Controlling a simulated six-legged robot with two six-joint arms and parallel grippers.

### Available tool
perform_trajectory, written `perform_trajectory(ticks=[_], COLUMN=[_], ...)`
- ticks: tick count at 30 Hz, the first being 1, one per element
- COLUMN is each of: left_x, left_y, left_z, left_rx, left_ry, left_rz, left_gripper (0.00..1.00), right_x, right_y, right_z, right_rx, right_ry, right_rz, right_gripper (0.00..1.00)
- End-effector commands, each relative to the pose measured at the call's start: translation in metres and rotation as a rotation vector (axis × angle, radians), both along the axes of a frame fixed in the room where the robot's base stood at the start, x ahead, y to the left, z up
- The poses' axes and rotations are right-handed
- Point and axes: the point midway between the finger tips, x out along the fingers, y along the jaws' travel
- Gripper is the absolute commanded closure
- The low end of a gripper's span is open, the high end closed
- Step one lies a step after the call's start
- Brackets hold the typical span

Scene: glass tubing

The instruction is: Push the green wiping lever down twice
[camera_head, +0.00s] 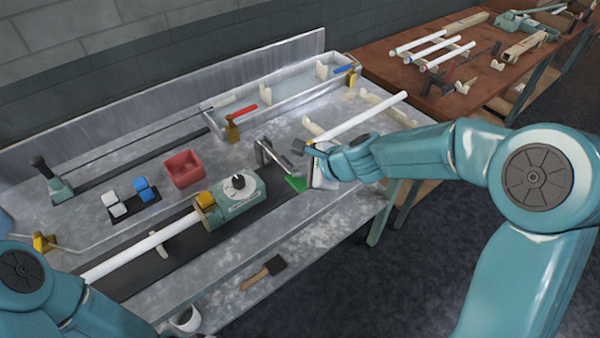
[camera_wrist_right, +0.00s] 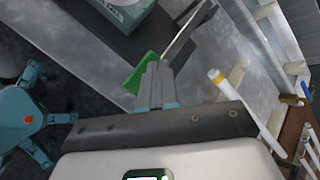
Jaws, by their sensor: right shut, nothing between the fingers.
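The green wiping lever (camera_head: 295,183) sits at the right end of the tubing device on the bench, beside a grey metal arm (camera_head: 268,153). Its green tab (camera_wrist_right: 141,74) also shows in the right wrist view, just beside the fingertips. My right gripper (camera_wrist_right: 154,72) is shut and empty, its fingers overlapping part of the green tab in that view. I cannot tell whether they touch it. In the head view the right wrist hides the fingers in part. My left arm shows at the lower left, but its gripper is out of the picture.
A teal device with a round dial (camera_head: 238,186) stands left of the lever, with a white tube (camera_head: 140,252) further left. A red bin (camera_head: 184,169) and a long tray (camera_head: 290,92) lie behind. A brush (camera_head: 263,279) lies near the front edge. Another white tube (camera_head: 365,117) is behind my right wrist.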

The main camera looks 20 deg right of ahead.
Motion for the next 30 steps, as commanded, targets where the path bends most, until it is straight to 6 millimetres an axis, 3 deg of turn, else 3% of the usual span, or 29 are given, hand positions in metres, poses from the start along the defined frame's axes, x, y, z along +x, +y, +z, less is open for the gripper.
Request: perform_trajectory(ticks=[3,16,30], left_x=[0.000,0.000,0.000], left_y=[0.000,0.000,0.000], left_z=[0.009,0.012,0.058], left_rx=[0.000,0.000,0.000], left_ry=[0.000,0.000,0.000], left_rz=[0.000,0.000,0.000], left_gripper=[0.48,0.48,0.48], right_x=[0.000,0.000,0.000], right_y=[0.000,0.000,0.000], right_z=[0.009,0.013,0.059], right_rx=[0.000,0.000,-0.001], right_ry=[0.000,-0.001,0.000], right_rz=[0.000,-0.001,0.001], right_gripper=[1.00,1.00,1.00])
